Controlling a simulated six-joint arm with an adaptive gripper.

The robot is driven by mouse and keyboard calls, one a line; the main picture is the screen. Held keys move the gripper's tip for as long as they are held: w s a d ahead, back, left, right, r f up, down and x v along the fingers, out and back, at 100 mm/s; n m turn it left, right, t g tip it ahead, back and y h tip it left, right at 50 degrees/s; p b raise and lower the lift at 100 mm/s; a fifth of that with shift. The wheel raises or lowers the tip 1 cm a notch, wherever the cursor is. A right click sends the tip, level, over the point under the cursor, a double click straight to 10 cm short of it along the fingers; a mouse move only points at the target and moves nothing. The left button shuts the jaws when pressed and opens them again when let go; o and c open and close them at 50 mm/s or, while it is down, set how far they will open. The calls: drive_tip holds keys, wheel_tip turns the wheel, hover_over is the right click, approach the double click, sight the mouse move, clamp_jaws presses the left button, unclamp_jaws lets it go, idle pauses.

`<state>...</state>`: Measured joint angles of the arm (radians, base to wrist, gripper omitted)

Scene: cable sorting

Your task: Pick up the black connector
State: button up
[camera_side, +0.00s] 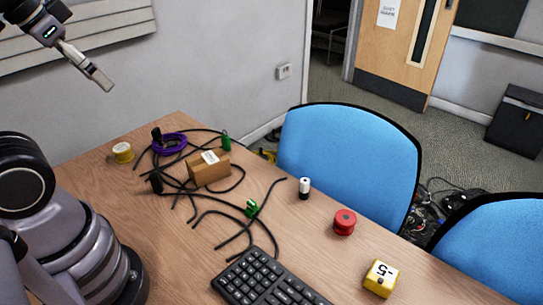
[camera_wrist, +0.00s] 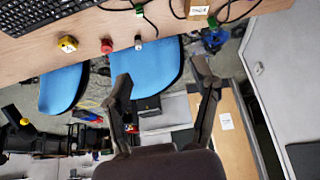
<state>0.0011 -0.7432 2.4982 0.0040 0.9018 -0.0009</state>
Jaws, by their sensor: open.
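Two small black connector-like pieces show in the side view among the tangled black cables. One black connector (camera_side: 157,134) stands beside the purple cable coil (camera_side: 168,144) toward the back of the table. The other black piece (camera_side: 155,183) lies farther forward, left of the cardboard box. I cannot tell which one the task means. Neither shows clearly in the wrist view. My gripper (camera_side: 104,83) is high at the upper left of the side view, well above and apart from the table. In the wrist view my gripper (camera_wrist: 163,70) has its fingers spread with nothing between them.
A cardboard box (camera_side: 208,168) sits among the cables, with green connectors (camera_side: 252,208) nearby. A yellow roll (camera_side: 122,152), white-and-black cylinder (camera_side: 304,188), red spool (camera_side: 344,221), yellow block (camera_side: 381,278) and keyboard (camera_side: 266,280) are on the table. Blue chairs (camera_side: 350,150) stand beyond its edge.

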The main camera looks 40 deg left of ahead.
drive_tip(key=w+a+f+m+g+y, duration=0.2)
drive_tip(key=w+f+m+g+y, duration=0.3)
drive_tip(key=f, duration=0.4)
drive_tip(key=w+a+f+m+g+y, duration=0.2)
drive_tip(key=w+f+g+y, duration=0.2)
drive_tip(key=w+f+g, duration=0.4)
drive_tip(key=m+t+y, duration=0.6)
drive_tip(key=m+y, duration=0.3)
drive_tip(key=m, duration=0.1)
approach(157, 180)
drive_tip(key=shift+d+r, duration=0.3)
drive_tip(key=shift+s+a+f, duration=0.1)
drive_tip(key=shift+a+f, duration=0.05)
drive_tip(key=shift+a, duration=0.15)
drive_tip(key=a, duration=1.1)
drive_tip(key=shift+s+a+f, duration=0.1)
drive_tip(key=shift+s+a, duration=0.1)
drive_tip(key=shift+s, duration=0.1)
clamp_jaws()
